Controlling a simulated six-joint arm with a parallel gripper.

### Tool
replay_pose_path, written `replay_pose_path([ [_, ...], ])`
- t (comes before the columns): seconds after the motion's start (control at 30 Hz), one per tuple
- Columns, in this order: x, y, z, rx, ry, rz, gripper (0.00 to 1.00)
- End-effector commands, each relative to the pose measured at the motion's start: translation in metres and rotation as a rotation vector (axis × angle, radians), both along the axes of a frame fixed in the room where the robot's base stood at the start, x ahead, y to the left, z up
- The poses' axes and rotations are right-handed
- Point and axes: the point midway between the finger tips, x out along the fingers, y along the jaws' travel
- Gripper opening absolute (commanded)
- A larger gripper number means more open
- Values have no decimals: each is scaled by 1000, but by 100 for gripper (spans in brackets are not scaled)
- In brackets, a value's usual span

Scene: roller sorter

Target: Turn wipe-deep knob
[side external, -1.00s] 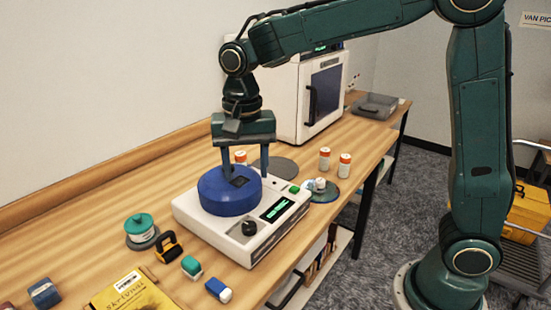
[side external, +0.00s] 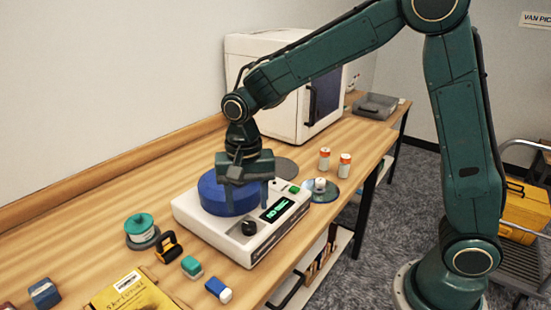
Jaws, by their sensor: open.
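A white machine (side external: 186,216) with a round blue drum or lid (side external: 212,190) sits on the wooden bench. A black knob (side external: 249,228) is on its front panel, left of a lit green display (side external: 278,209). A green button (side external: 294,189) is to the right of the display. Any label by the knob is too small to read. My gripper (side external: 248,200) points down with its jaws apart, at the front right of the blue drum, behind and above the knob. It partly hides the drum. I see nothing between the fingers and cannot tell whether they touch the drum.
A teal spool (side external: 139,227), a black-yellow clip (side external: 168,246) and erasers (side external: 192,266) (side external: 218,290) lie left and in front.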

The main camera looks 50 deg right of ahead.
Motion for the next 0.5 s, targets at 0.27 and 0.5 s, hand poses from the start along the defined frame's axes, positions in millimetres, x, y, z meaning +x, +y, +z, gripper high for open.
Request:
replay_pose_path([
  [0.27,-1,0,-40,-1,4,0,52],
  [0.5,-1,0,-57,-1,2,1,52],
])
